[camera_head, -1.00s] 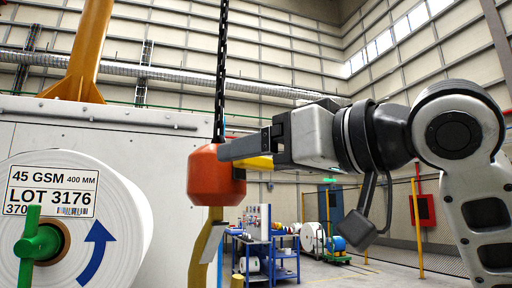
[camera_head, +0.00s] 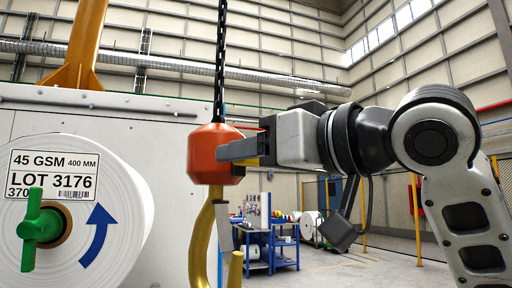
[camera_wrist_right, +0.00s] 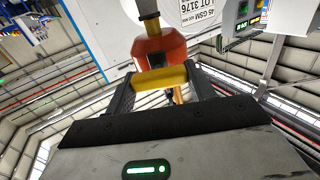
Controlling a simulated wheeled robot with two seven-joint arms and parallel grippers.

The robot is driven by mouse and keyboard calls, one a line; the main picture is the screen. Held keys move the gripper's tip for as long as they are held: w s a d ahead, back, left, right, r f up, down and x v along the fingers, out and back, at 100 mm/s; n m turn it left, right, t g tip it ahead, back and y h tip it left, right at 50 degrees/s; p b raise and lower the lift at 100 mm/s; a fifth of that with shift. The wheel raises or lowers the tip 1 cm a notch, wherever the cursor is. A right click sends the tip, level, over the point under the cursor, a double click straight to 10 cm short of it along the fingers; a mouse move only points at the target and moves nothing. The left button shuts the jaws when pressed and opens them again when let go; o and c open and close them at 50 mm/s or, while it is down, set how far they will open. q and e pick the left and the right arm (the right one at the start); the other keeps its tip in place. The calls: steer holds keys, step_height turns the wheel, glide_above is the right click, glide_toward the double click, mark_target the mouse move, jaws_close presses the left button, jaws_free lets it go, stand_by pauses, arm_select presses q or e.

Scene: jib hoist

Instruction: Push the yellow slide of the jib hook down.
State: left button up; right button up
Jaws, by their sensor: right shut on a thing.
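The jib hook has an orange block (camera_head: 215,155) hanging on a black chain (camera_head: 221,60), with a gold hook (camera_head: 202,245) below it. My right gripper (camera_head: 226,150) reaches in from the right, its fingers against the block at about mid-height. In the right wrist view, the yellow slide (camera_wrist_right: 160,80) lies as a bar between the two fingers, in front of the orange block (camera_wrist_right: 158,48); the gripper is shut on it. In the head view the fingers hide most of the slide. My left gripper is not in view.
A large white roll (camera_head: 120,185) with a label and a green handle (camera_head: 38,228) stands at the left, before a grey cabinet (camera_head: 130,125). Blue carts (camera_head: 258,245) stand on the floor behind the hook. The floor at the right is open.

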steer(key=shift+f, duration=0.55)
steer(key=shift+r, duration=0.1)
steer(key=o, duration=1.4)
steer(key=b+v, duration=0.3)
steer(key=v, duration=1.3)
